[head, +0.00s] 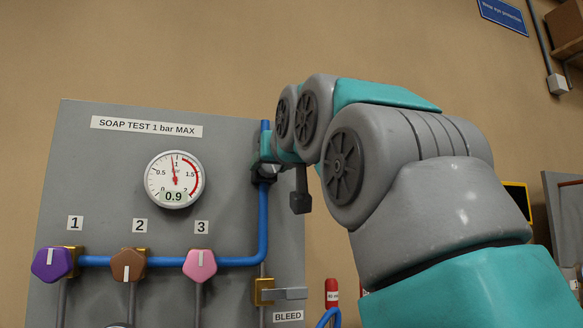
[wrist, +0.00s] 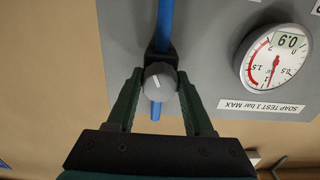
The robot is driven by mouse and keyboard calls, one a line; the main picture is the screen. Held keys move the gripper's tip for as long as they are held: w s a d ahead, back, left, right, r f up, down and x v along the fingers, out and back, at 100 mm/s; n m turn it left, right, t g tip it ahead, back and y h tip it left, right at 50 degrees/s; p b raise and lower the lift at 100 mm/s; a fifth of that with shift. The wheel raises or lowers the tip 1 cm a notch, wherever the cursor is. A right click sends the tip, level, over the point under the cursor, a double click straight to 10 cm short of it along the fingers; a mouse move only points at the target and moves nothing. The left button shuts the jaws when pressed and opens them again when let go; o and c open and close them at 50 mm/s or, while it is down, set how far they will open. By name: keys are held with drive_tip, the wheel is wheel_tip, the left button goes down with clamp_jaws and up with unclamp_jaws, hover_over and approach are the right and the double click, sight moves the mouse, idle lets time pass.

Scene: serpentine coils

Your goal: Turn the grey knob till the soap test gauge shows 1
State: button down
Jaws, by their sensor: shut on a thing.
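The grey knob (wrist: 160,82) shows in the wrist view, on a dark fitting over the blue pipe. A white mark on it points to the left. My gripper (wrist: 160,88) is shut on the knob, one finger on each side. In the head view my gripper (head: 264,168) is at the pipe on the panel's right side, and the arm hides the knob there. The soap test gauge (head: 174,180) is a round white dial with a red arc. Its digital readout shows 0.9, and its needle stands just short of 1. The gauge also shows upside down in the wrist view (wrist: 272,60).
The grey panel (head: 100,215) carries a purple knob (head: 53,264) labelled 1, a brown knob (head: 127,265) labelled 2 and a pink knob (head: 200,265) labelled 3. A brass BLEED valve with a grey lever (head: 290,293) is below my gripper. A red object (head: 332,290) stands right of the panel.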

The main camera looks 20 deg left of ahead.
drive_tip(key=m, duration=0.2)
drive_tip(key=shift+m, duration=0.4)
drive_tip(key=shift+s+d+r, duration=0.15)
drive_tip(key=shift+s, duration=0.1)
drive_tip(key=shift+m, duration=0.3)
drive_tip(key=shift+s+m+b, duration=0.25)
drive_tip(key=shift+m+b, duration=0.05)
